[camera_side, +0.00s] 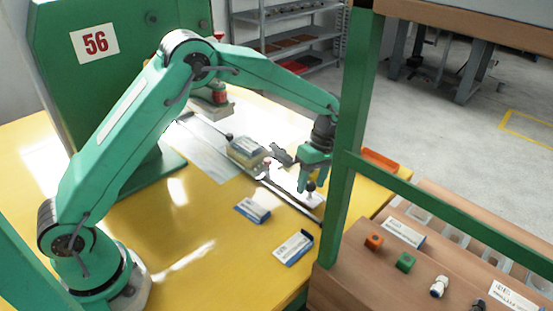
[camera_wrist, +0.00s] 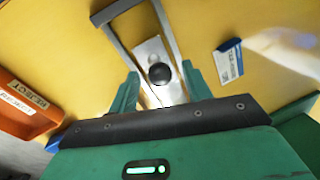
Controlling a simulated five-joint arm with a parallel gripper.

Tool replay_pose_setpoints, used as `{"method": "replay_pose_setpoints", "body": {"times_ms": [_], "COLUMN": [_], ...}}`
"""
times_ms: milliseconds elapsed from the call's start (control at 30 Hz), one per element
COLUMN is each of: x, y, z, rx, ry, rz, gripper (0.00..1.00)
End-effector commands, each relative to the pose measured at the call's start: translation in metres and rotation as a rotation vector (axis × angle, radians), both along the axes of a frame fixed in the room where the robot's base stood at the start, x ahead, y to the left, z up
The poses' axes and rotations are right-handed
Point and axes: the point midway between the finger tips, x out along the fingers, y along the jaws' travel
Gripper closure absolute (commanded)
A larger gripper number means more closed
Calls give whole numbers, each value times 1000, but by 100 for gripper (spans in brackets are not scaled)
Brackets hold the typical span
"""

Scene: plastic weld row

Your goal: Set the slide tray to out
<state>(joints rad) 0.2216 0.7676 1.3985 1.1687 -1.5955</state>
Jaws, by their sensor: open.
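The slide tray shows in the wrist view as a pale metal plate (camera_wrist: 149,48) with a round black knob (camera_wrist: 159,73), between grey rails (camera_wrist: 117,38). My gripper (camera_wrist: 160,88) is open, with one green finger on each side of the knob; I cannot tell whether either touches it. In the side view my gripper (camera_side: 308,181) points down over the near end of the rail, with the dark knob (camera_side: 311,187) at its fingers. The fingers and wrist hide part of the tray there.
A beige block (camera_side: 247,151) sits farther back along the rail. Two blue-and-white label plates (camera_side: 252,210) (camera_side: 293,247) lie on the yellow table. An orange reject bin (camera_wrist: 27,105) stands beside the gripper. A green post (camera_side: 350,130) stands close in front on the right.

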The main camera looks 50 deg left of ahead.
Motion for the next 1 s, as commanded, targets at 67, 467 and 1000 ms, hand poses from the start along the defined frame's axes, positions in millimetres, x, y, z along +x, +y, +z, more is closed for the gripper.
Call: {"method": "replay_pose_setpoints", "body": {"times_ms": [67, 467, 1000], "x": [0, 0, 0], "y": [0, 0, -40], "z": [-1, -1, -1], "rx": [0, 0, 12], "ry": [0, 0, -6], "rz": [0, 0, -6], "gripper": [51, 90, 100]}}
